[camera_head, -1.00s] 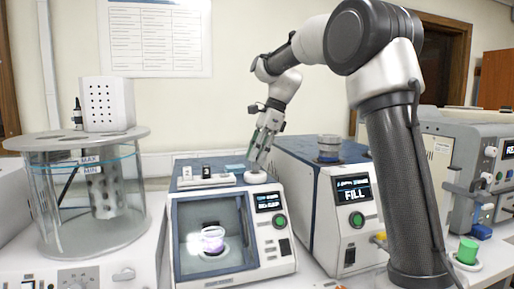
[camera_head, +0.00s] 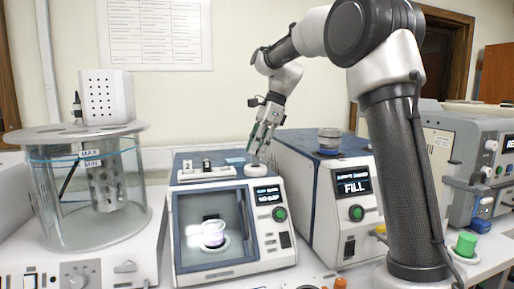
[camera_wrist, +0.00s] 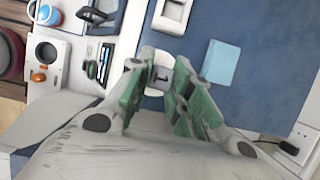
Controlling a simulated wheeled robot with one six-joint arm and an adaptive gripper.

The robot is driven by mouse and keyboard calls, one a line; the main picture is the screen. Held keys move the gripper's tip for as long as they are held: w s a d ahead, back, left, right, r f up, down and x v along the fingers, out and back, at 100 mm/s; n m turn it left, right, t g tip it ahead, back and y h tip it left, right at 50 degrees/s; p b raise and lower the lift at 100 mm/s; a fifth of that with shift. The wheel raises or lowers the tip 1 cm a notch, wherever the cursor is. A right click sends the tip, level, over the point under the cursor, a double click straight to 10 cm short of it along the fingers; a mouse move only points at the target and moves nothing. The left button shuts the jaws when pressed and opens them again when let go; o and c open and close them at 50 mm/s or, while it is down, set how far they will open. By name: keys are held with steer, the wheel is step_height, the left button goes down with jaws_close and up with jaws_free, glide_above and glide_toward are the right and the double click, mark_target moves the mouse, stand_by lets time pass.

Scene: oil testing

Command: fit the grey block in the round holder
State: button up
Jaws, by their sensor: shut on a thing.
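My gripper (camera_head: 259,150) points down at the round white holder (camera_head: 254,171) on the blue top of the front instrument. In the wrist view my gripper (camera_wrist: 163,72) has its green-padded fingers close around the small grey block (camera_wrist: 160,76), which has a dark mark on it. The block is just above or at the holder; I cannot tell whether it is seated. In the head view the fingers hide the block.
A white tray (camera_head: 206,175) with small dark-marked pieces lies left of the holder, near a pale blue square (camera_wrist: 221,65). The instrument's glass-fronted chamber (camera_head: 213,252) holds a lit cup. A taller FILL machine (camera_head: 322,215) stands close on the right.

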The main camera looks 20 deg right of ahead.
steer(key=shift+f, duration=0.15)
steer(key=shift+f, duration=0.6)
steer(key=shift+f, duration=0.15)
steer(key=shift+f, duration=0.4)
steer(key=o, duration=1)
